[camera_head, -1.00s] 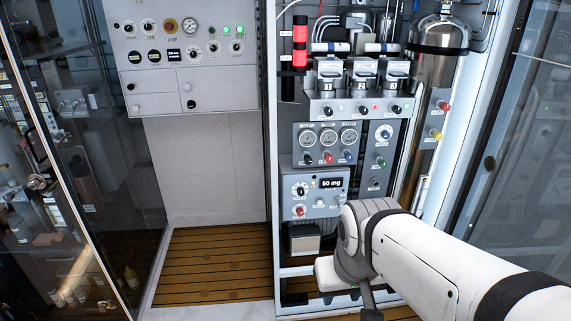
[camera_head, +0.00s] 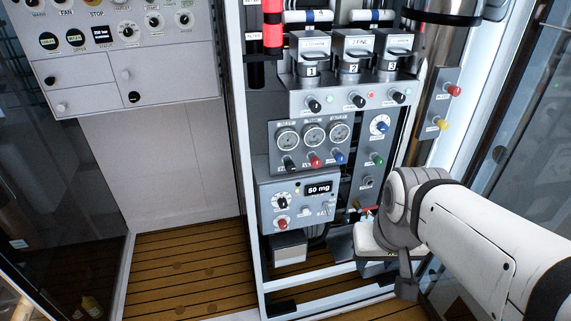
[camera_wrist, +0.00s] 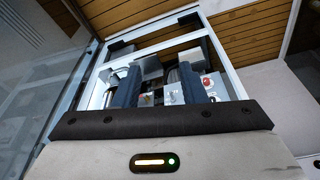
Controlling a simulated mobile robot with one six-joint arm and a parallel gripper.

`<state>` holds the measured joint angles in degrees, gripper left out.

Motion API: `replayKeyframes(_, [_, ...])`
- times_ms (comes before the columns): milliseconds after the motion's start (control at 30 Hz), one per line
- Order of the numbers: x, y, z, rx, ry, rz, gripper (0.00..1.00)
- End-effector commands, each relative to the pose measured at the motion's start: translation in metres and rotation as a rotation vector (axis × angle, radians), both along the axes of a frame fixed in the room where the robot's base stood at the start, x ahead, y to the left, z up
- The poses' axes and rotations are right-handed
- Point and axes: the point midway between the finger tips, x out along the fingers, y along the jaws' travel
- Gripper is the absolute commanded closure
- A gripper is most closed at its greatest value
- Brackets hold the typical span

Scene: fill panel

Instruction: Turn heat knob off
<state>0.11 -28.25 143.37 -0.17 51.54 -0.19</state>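I cannot read which knob is labelled heat. A grey control box (camera_head: 298,207) with a "50 mg" display (camera_head: 319,189) has a black-and-white dial knob (camera_head: 283,200) and a red knob (camera_head: 282,224) on its left side. A red knob (camera_wrist: 206,81) shows in the wrist view, beyond the right finger. My gripper (camera_wrist: 161,78) has two dark blue fingers set apart, with nothing held between them. In the head view my arm's wrist is low and right of the control box, and it hides most of the gripper.
Gauges (camera_head: 313,136) with coloured knobs sit above the control box. Three numbered canisters (camera_head: 352,55) stand higher. A panel with dials (camera_head: 124,50) is on the left wall. White frame rails (camera_head: 325,285) cross below.

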Motion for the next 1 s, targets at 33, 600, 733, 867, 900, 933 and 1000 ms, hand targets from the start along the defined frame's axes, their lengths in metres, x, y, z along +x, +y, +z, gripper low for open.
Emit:
replayKeyframes(33, [0.001,0.000,-0.001,0.000,-0.002,0.000,0.58])
replayKeyframes(600, [0.190,0.048,-0.140,0.104,-0.566,-0.036,0.51])
replayKeyframes(733, [0.230,0.088,-0.170,0.200,-0.773,0.033,0.51])
replayKeyframes(867, [0.256,0.113,-0.199,0.254,-0.951,0.028,0.51])
replayKeyframes(900, [0.261,0.120,-0.207,0.272,-1.003,0.029,0.51])
replayKeyframes(933, [0.264,0.125,-0.212,0.285,-1.038,0.029,0.51])
replayKeyframes(1000, [0.269,0.135,-0.222,0.313,-1.115,0.028,0.51])
